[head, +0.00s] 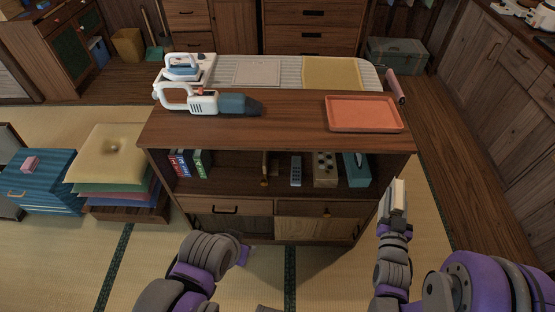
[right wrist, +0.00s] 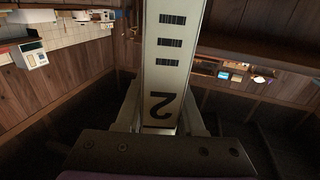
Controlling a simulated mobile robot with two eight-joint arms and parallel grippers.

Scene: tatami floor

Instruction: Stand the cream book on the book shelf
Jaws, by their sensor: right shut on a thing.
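The cream book (head: 399,197) is held upright in my right gripper (head: 396,217), in front of the right end of the wooden shelf unit. In the right wrist view the fingers (right wrist: 168,122) are shut on the cream book (right wrist: 172,55), whose pale spine shows a dark "2" and several dark bar marks. The book shelf (head: 230,180) is the open compartment below the unit's top. Several books (head: 190,163), red, blue and green, stand at its left. My left arm shows at the lower middle, but its gripper cannot be made out.
A remote (head: 296,170), a box with round holes (head: 324,169) and a teal tissue box (head: 356,170) stand in the compartment's right half. A gap lies between the books and a wooden item (head: 265,170). A handheld vacuum (head: 210,102) and an orange tray (head: 363,114) are on top.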

